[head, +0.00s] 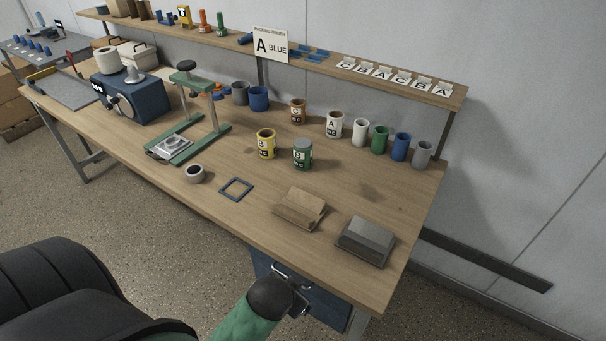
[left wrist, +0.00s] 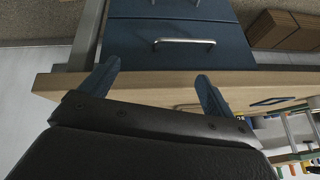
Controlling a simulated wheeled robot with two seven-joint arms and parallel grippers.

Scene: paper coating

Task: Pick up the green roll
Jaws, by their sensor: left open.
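A green roll (head: 380,139) stands upright on the wooden table toward the right, in a row between a white roll (head: 361,132) and a blue roll (head: 401,146). A green can labelled B (head: 303,154) stands nearer the front, beside a yellow can labelled B (head: 266,143). In the left wrist view, my left gripper (left wrist: 158,72) shows two dark blue fingers spread apart with nothing between them. It is by the table's front edge and a blue drawer front, away from the green roll. My right gripper is not in view.
A grey roll (head: 422,155) and a white can labelled A (head: 334,124) flank the row. A wooden block (head: 300,208), a grey block (head: 366,240) and a blue frame (head: 236,189) lie in front. A shelf (head: 330,68) runs behind. Blue drawers (left wrist: 170,40) hang below the table.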

